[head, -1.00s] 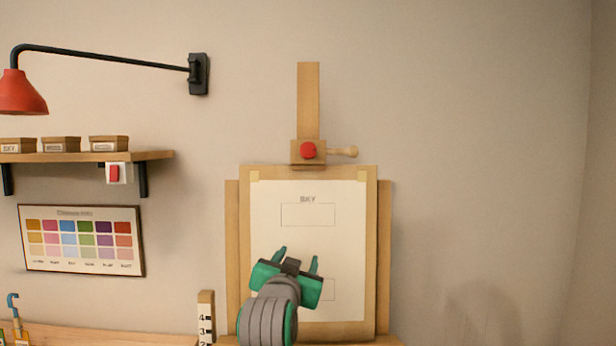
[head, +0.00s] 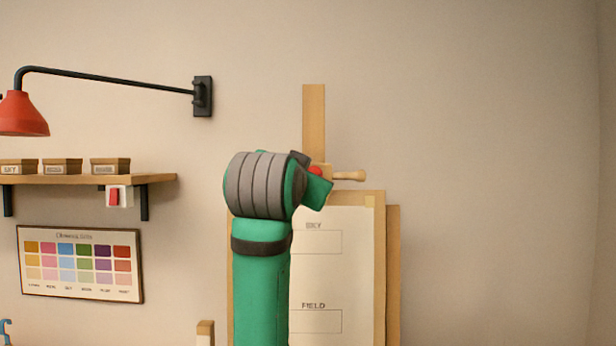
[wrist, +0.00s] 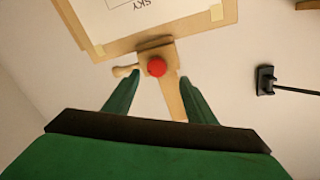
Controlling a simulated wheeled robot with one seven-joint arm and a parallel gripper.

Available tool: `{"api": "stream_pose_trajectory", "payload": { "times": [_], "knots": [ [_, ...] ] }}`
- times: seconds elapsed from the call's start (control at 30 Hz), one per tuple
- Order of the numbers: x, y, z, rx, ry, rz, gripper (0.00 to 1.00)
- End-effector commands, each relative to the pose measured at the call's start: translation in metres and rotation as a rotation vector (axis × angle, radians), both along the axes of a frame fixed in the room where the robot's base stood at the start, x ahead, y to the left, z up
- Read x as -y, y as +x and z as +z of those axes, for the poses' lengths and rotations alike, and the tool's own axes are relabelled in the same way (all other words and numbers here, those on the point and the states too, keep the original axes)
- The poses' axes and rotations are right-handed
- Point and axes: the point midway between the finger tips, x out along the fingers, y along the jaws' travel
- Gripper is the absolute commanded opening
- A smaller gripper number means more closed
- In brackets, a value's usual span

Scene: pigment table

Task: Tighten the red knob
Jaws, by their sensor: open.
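The red knob (wrist: 157,68) is on the wooden clamp block (wrist: 150,55) at the top of the easel's board. In the head view only a bit of the red knob (head: 315,171) shows past my arm. My gripper (wrist: 156,88) is open and empty in the wrist view, its two green fingers apart. The knob appears between and beyond the fingertips, and I see no contact. A wooden side handle (head: 348,176) sticks out to the right of the block in the head view. My fingertips are hidden in the head view.
The easel board (head: 375,260) carries a paper sheet (head: 340,280) below the knob. A shelf (head: 90,180) with small boxes and a red lamp (head: 22,114) are to the left. The wall right of the easel is clear.

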Motion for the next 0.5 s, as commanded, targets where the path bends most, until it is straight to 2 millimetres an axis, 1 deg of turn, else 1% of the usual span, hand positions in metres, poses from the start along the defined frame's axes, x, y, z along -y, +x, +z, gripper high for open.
{"api": "stream_pose_trajectory", "payload": {
  "times": [0.03,0.13,0.3,0.5],
  "knots": [
    [0.005,0.010,-0.001,-0.004,0.000,-0.005,0.51],
    [0.010,0.028,-0.001,-0.003,0.001,-0.007,0.51],
    [0.009,0.055,-0.001,-0.002,0.000,0.000,0.51],
    [0.007,0.073,0.000,-0.001,0.000,0.006,0.51]
  ]
}}
